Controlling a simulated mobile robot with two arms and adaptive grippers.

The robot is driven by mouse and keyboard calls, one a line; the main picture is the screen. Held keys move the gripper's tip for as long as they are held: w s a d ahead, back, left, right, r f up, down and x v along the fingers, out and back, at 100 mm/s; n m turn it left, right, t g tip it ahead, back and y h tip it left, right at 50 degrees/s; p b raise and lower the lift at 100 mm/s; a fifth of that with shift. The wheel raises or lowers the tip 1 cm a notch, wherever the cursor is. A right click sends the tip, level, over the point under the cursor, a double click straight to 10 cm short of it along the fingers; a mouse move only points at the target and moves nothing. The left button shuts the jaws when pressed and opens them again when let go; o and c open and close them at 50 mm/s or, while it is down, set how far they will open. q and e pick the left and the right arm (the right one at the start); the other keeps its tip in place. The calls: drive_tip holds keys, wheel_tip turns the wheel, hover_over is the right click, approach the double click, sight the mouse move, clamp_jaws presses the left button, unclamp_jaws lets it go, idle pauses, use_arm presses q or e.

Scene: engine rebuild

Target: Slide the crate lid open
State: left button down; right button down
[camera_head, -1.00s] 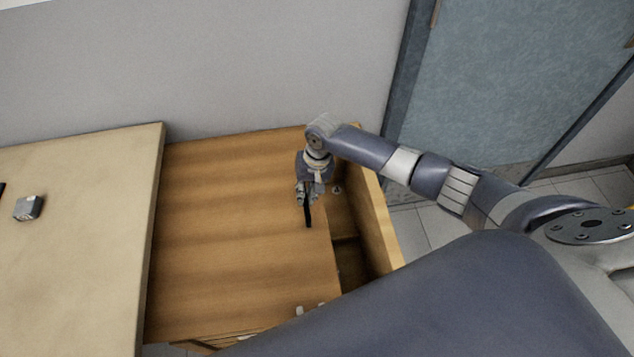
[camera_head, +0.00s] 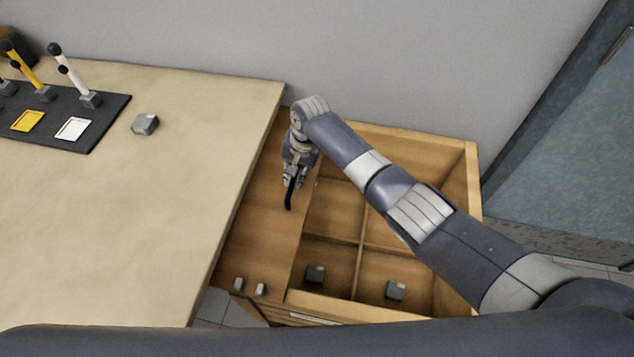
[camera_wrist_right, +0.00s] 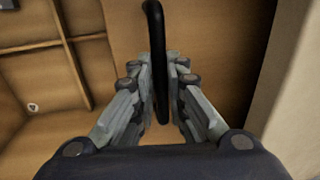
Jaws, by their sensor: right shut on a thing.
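The wooden crate (camera_head: 472,185) stands right of the tan table, with much of its inside open to view. Its wooden lid (camera_head: 248,235) covers the left part and runs up to the table's edge. My right gripper (camera_head: 290,188) is shut on the black handle (camera_head: 289,200) of the lid, near the lid's right edge. In the right wrist view the black handle (camera_wrist_right: 157,60) is between the fingers (camera_wrist_right: 163,88), with the lid (camera_wrist_right: 210,50) behind it. My left gripper is out of view; a large dark arm part crosses the bottom of the head view.
The crate has several compartments; grey blocks (camera_head: 315,274) (camera_head: 395,290) lie in the front ones. The tan table (camera_head: 190,190) carries a grey block (camera_head: 145,124) and a dark panel (camera_head: 95,130) with levers. A wall is behind, a blue door (camera_head: 570,150) at right.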

drive_tip(key=shift+w+a, duration=0.2)
drive_tip(key=shift+a, duration=0.55)
drive_tip(key=c, duration=1.7)
unclamp_jaws()
drive_tip(key=shift+o, duration=0.5)
drive_tip(key=shift+r, duration=0.15)
wheel_tip(320, 180, up, 12)
drive_tip(key=d, duration=0.2)
drive_tip(key=shift+s+d+f, duration=0.2)
drive_tip(key=shift+s, duration=0.1)
